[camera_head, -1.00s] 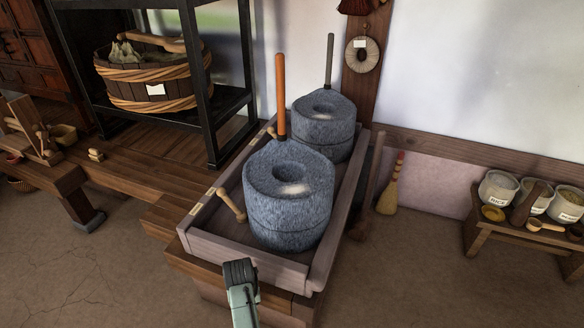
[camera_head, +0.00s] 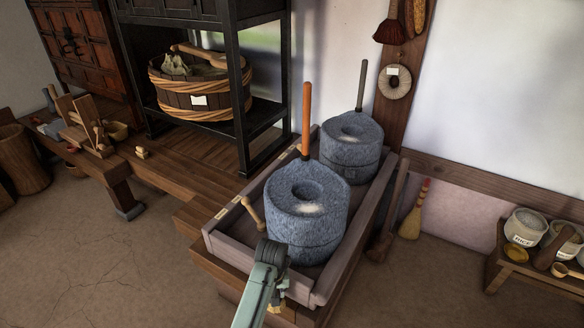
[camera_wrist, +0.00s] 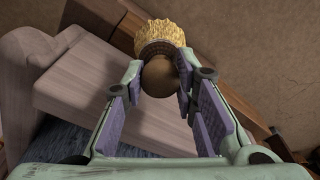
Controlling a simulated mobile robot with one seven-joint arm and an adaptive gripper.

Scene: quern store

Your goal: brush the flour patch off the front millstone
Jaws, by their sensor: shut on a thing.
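The front millstone (camera_head: 290,230) is a speckled blue-grey stone with an upright orange handle (camera_head: 306,120). A whitish flour patch (camera_head: 309,209) lies on its top, on the near side of the central hollow. My gripper (camera_head: 279,293) is low at the near side of the wooden trough, in front of the millstone. In the wrist view my gripper (camera_wrist: 158,88) is shut on the round brown wooden grip of a brush (camera_wrist: 160,76). The brush's yellow bristles (camera_wrist: 160,35) point away from the gripper. The bristles are apart from the flour patch.
The wooden trough (camera_head: 225,242) rims the millstones, with a small wooden peg handle (camera_head: 253,213) at its left. The rear millstone (camera_head: 351,150) stands behind. A hand broom (camera_head: 411,222) leans by the wall at right. A black shelf (camera_head: 245,140) stands at left.

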